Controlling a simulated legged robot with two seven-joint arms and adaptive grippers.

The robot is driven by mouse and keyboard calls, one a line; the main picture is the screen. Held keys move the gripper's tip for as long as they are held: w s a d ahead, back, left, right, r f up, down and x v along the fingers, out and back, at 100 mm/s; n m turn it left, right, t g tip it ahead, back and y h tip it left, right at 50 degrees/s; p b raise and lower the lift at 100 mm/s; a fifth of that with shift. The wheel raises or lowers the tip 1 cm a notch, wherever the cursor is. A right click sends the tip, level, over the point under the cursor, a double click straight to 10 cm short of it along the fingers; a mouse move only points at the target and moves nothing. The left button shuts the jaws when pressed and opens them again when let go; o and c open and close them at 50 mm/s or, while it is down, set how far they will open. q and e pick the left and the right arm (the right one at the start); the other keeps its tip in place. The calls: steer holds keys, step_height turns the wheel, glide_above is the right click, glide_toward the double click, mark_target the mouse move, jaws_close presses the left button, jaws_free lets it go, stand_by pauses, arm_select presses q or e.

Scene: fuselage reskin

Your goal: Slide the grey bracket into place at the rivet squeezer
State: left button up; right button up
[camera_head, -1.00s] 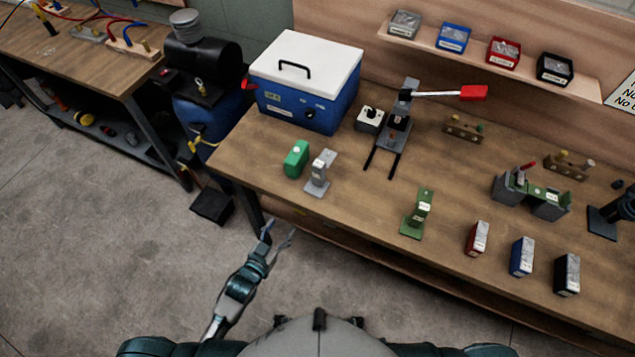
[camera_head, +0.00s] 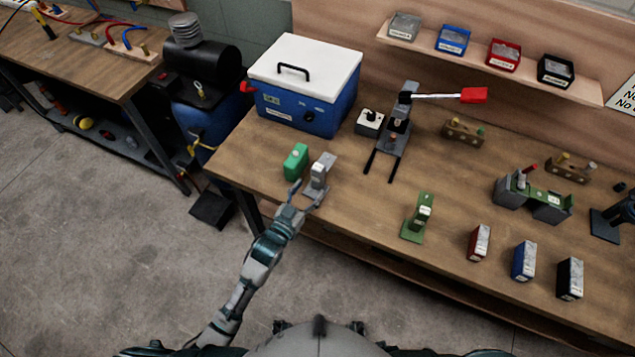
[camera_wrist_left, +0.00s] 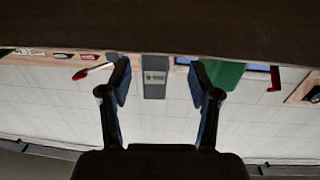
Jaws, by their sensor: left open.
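The grey bracket (camera_head: 319,175) stands upright on its flat base near the workbench's front left edge. My left gripper (camera_head: 306,192) is open and empty at the near side of the bracket. In the left wrist view the bracket (camera_wrist_left: 154,78) shows between the two spread fingers of my left gripper (camera_wrist_left: 160,82); I cannot tell if they touch it. The rivet squeezer (camera_head: 398,128), with a red-ended lever and two dark rails toward the front, stands behind and right of the bracket. My right gripper is not in view.
A green block (camera_head: 295,162) stands close left of the bracket and also shows in the left wrist view (camera_wrist_left: 226,76). A blue cooler-like box (camera_head: 328,117) is behind. A green bracket (camera_head: 418,220) stands to the right. The bench between the grey bracket and the rails is clear.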

mark_target(315, 183)
arm_select(q)
steer(key=x, duration=0.5)
steer(key=shift+s+d, duration=0.15)
steer(key=shift+d, duration=0.1)
steer(key=shift+s, duration=0.1)
steer(key=shift+r, duration=0.1)
jaws_close()
